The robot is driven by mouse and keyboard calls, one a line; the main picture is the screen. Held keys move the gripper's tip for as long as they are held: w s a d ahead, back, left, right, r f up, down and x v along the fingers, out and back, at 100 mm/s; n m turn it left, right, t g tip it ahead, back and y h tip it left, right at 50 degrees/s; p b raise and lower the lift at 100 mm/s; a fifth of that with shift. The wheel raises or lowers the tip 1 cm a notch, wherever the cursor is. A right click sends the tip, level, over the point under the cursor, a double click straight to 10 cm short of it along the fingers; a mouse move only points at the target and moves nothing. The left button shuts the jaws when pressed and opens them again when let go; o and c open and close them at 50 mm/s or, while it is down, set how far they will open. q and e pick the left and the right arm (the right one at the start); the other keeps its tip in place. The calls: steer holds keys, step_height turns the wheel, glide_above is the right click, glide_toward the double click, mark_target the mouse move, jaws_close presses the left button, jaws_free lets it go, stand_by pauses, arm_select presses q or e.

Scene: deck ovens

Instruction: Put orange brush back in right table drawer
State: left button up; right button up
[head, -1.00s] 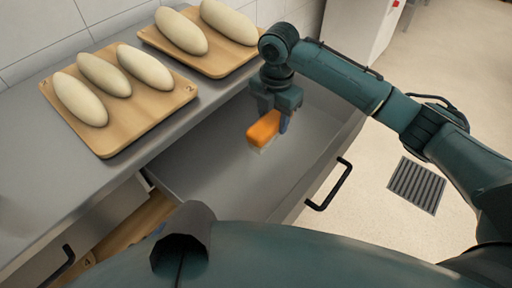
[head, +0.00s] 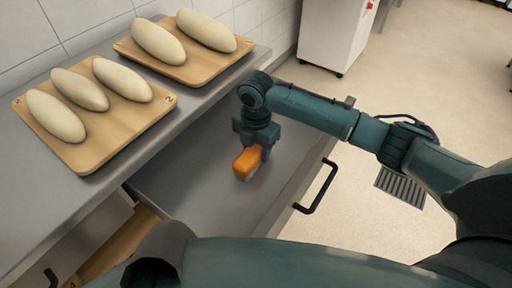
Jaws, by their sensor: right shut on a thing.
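The orange brush (head: 247,161) is held in my right gripper (head: 254,152), with its pale bristles pointing down. My right gripper is shut on it. The brush hangs over the inside of the open right table drawer (head: 195,192), near the drawer's middle; I cannot tell whether its bristles touch the drawer floor. The drawer is pulled out from under the steel counter, and its black handle (head: 318,188) is at the right. My left gripper is not in view.
Two wooden boards with dough loaves, the front one (head: 88,152) and the back one (head: 178,72), lie on the steel counter (head: 35,215). Another drawer with wooden contents (head: 118,248) shows at the lower left. The floor to the right is open, with a grate (head: 398,190).

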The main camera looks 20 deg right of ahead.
mark_target(256, 147)
steer(key=o, duration=1)
step_height(256, 147, up, 12)
steer(key=shift+r+p, duration=0.15)
steer(key=shift+p, duration=0.5)
